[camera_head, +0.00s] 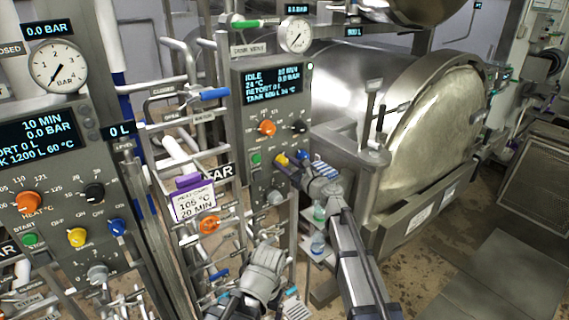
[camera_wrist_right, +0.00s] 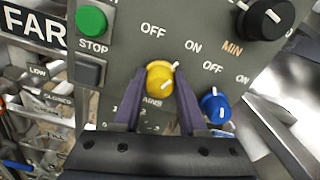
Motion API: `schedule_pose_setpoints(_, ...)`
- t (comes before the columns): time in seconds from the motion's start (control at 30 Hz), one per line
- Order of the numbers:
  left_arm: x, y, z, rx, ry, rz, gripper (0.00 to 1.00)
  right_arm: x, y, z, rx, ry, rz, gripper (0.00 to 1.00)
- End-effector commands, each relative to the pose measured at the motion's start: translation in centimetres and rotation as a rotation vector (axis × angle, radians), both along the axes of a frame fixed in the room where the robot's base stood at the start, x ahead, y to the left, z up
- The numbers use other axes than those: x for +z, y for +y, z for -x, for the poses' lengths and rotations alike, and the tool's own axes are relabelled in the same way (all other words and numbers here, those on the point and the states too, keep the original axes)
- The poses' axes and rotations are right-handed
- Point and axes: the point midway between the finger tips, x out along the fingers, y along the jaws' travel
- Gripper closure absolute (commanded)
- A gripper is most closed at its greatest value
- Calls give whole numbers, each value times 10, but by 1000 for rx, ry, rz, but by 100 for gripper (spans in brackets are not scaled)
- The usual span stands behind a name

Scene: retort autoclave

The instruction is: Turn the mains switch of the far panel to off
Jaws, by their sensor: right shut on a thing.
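The far panel (camera_head: 243,128) is the grey box at the centre of the head view, next to a FAR label. Its mains switch is a yellow knob (camera_head: 281,160), also in the right wrist view (camera_wrist_right: 159,78), above partly hidden lettering ending in "AINS". OFF and ON are printed above it. A white line shows on its face; I cannot tell for sure which label it points to. My right gripper (camera_wrist_right: 157,102) is shut on the yellow knob, one finger on each side. My left arm's end (camera_head: 262,274) is low in the head view, apart from the panel; its fingers are not clear.
A blue knob (camera_wrist_right: 215,106) sits close to the right finger, with a black knob (camera_wrist_right: 265,18) above it. A green button (camera_wrist_right: 91,20) is at upper left. The near panel (camera_head: 60,170) stands at left. A purple-clipped tag (camera_head: 194,201) hangs between the panels.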

Motion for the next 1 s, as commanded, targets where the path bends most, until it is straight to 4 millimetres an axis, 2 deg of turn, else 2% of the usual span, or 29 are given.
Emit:
schedule_pose_setpoints(0.47, 0, 0, 0, 0, 0, 0, 12, 0, 0, 0, 0, -53, 73, 100)
schedule_pose_setpoints(1.0, -1, 0, 0, 0, 0, 0, 12, 0, 1, 1, 1, -335, 461, 100)
